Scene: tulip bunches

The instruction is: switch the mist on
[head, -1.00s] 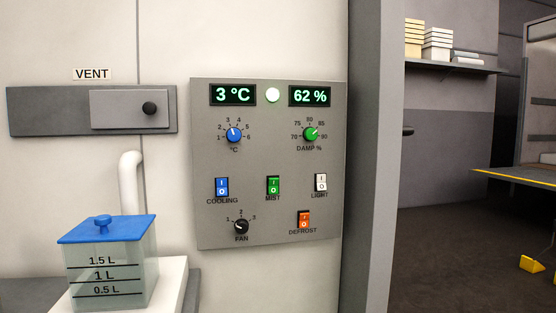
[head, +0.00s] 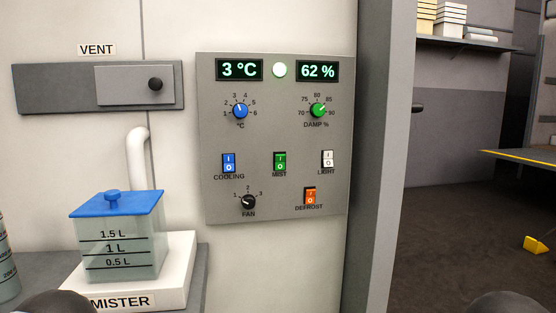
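The green MIST rocker switch (head: 280,162) sits in the middle of the grey control panel (head: 220,190) on the wall. Its I and O marks show, but I cannot tell which side is pressed. The mister (head: 170,285) is a white base at the lower left with a clear water tank (head: 125,265) under a blue lid (head: 115,203). The damp display (head: 317,71) reads 62 %. Dark rounded shapes at the bottom edge seem to be parts of my arms; neither gripper shows.
The panel also bears the blue COOLING switch (head: 228,163), white LIGHT switch (head: 327,160), orange DEFROST switch (head: 310,196), blue temperature dial (head: 240,111), green damp dial (head: 318,110) and black FAN knob (head: 248,202). A VENT slider (head: 138,84) is at the left. Space before the panel is clear.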

